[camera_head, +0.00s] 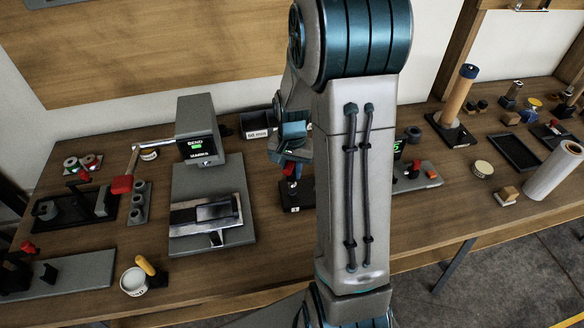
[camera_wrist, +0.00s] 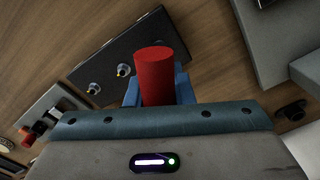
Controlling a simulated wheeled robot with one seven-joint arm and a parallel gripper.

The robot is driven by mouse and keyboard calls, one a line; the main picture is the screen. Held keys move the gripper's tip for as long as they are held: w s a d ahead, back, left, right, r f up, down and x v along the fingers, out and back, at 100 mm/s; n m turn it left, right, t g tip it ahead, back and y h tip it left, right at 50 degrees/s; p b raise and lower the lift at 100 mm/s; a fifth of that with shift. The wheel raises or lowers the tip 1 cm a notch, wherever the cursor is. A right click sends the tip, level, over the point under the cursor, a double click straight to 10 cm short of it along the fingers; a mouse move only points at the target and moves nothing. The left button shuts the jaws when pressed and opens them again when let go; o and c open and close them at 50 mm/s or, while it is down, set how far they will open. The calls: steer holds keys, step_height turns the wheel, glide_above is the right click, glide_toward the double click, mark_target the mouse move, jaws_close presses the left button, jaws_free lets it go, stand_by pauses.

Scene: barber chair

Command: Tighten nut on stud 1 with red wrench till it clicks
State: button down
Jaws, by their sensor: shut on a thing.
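My gripper (camera_head: 288,155) is at mid-bench, left of my arm link in the head view. In the wrist view my gripper (camera_wrist: 157,92) is shut on a red cylindrical handle, the red wrench (camera_wrist: 154,68). The wrench also shows as a small red spot (camera_head: 289,169) under the gripper in the head view. Its working end is hidden. I cannot tell which is stud 1 or whether a nut is under the wrench. The plate (camera_head: 297,206) is mostly hidden in the head view.
A grey bending fixture (camera_head: 213,238) with a display box (camera_head: 199,130) stands left of the gripper. A grey block with a red knob (camera_head: 416,173) and green display (camera_head: 398,149) sits right of my arm. A white cup (camera_head: 134,282) is at the front left.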

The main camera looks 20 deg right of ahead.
steer(key=shift+f+b, duration=0.35)
steer(key=shift+f, duration=0.05)
stand_by(0.4)
steer(key=m, duration=0.3)
steer(key=shift+m, duration=0.8)
steer(key=shift+m, duration=1)
steer(key=n, duration=0.3)
steer(key=shift+b, duration=0.4)
steer(key=shift+n, duration=0.3)
steer(key=shift+r+p, duration=1.9)
steer(key=shift+r, duration=0.65)
